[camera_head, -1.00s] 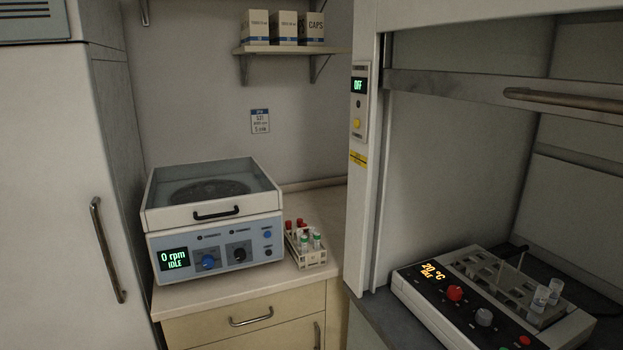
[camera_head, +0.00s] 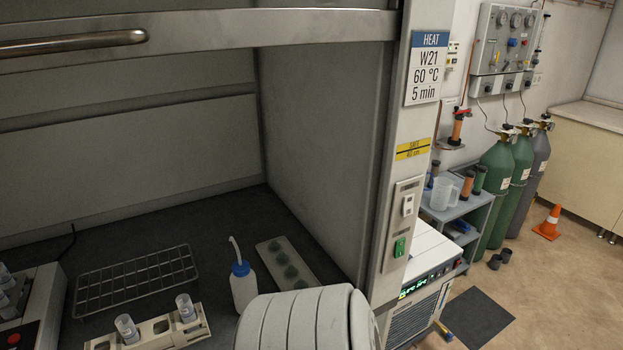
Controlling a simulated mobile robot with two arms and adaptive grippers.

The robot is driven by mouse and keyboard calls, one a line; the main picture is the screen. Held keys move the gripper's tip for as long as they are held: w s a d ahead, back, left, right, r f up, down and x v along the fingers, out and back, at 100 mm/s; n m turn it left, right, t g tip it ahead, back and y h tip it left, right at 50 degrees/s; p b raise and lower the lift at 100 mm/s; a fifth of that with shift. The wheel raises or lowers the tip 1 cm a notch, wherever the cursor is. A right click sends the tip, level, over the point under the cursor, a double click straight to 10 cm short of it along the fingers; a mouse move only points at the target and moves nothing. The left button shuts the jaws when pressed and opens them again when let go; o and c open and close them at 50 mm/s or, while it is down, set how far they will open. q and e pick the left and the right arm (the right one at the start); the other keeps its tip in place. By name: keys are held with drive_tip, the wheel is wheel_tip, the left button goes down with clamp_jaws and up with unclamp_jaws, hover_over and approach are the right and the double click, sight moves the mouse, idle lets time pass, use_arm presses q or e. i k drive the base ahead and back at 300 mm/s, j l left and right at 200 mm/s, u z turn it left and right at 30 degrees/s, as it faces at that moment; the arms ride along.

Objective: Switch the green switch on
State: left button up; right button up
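A small green switch (camera_head: 400,247) sits low on a pale panel on the right-hand post of the fume hood. Whether it is on or off is too small to tell. A white switch or socket (camera_head: 407,205) is above it on the same panel. Neither gripper is in view. A rounded pale link of one of my arms fills the bottom middle, just left of the post, and touches nothing that I can make out.
Inside the hood are a wire rack (camera_head: 137,281), a wash bottle (camera_head: 243,287), a tray (camera_head: 285,262) and a holder with cups (camera_head: 150,333). Right of the post stand a chiller (camera_head: 428,277), a cart (camera_head: 463,214) and gas cylinders (camera_head: 497,180). Floor is open at the right.

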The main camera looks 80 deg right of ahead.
sight(399, 245)
drive_tip(key=z, duration=3.25)
